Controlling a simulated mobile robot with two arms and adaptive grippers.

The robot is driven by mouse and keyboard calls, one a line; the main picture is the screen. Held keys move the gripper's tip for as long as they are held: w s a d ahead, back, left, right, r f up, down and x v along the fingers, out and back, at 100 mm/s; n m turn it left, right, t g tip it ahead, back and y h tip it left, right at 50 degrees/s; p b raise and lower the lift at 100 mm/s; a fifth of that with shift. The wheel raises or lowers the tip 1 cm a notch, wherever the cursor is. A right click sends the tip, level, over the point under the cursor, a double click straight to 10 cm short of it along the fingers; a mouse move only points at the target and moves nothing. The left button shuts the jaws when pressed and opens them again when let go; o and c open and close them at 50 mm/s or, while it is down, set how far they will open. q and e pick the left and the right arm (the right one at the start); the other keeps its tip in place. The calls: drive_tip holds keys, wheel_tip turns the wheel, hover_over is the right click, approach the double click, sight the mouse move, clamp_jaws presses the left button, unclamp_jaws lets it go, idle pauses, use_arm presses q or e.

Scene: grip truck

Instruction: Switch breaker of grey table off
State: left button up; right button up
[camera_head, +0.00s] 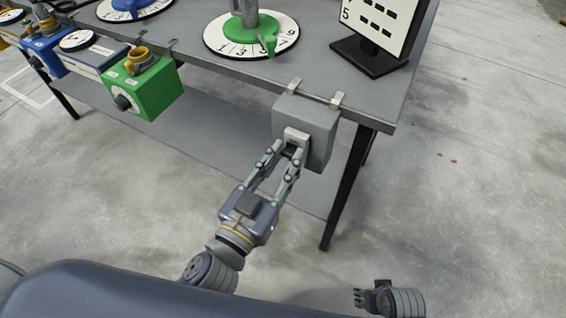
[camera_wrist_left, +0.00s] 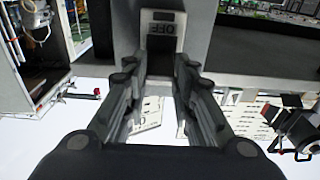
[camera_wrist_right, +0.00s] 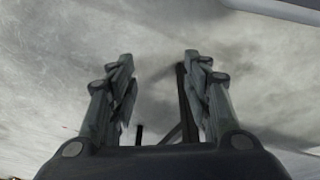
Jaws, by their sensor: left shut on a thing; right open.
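The breaker is a grey box (camera_head: 314,120) hung by two brackets on the front edge of the grey table (camera_head: 300,65), near its right corner. A pale switch plate (camera_head: 297,137) with a dark switch is on its front. My left gripper (camera_head: 286,158) has its fingertips at this switch, one on each side, shut on it. In the left wrist view the switch (camera_wrist_left: 161,38) shows the word OFF between the fingers. My right gripper (camera_wrist_right: 157,60) is open and empty, low and away from the table; in the head view it is at the bottom right (camera_head: 362,296).
A green box (camera_head: 150,88) and a blue box (camera_head: 47,55) hang on the table edge to the left. A green dial (camera_head: 250,35) and a dark stand with a numbered board (camera_head: 370,55) are on the tabletop. The floor right of the table is clear.

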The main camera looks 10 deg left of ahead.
use_arm(q)
drive_tip(key=t+b, duration=0.1)
drive_tip(key=b, duration=0.3)
drive_tip(key=shift+s+f, duration=0.1)
drive_tip(key=shift+f, duration=0.3)
use_arm(e)
wheel_tip(320, 180, up, 11)
drive_tip(key=w+t, duration=0.2)
use_arm(q)
drive_tip(key=t+b, duration=0.1)
drive_tip(key=b, duration=0.3)
drive_tip(key=shift+f+h, duration=0.1)
drive_tip(key=shift+h, duration=0.2)
use_arm(e)
drive_tip(key=w+a+r+t+y, duration=0.2)
drive_tip(key=w+a+r+t, duration=0.2)
drive_tip(key=w, duration=0.6)
wheel_tip(320, 180, up, 3)
drive_tip(key=shift+r+t, duration=0.15)
drive_tip(key=shift+t, duration=0.95)
use_arm(q)
drive_tip(key=o, duration=1.1)
drive_tip(key=shift+c, duration=0.2)
use_arm(e)
drive_tip(key=shift+d, duration=0.1)
use_arm(q)
drive_tip(key=shift+s, duration=0.1)
drive_tip(key=v, duration=1.2)
drive_tip(key=shift+f, duration=0.1)
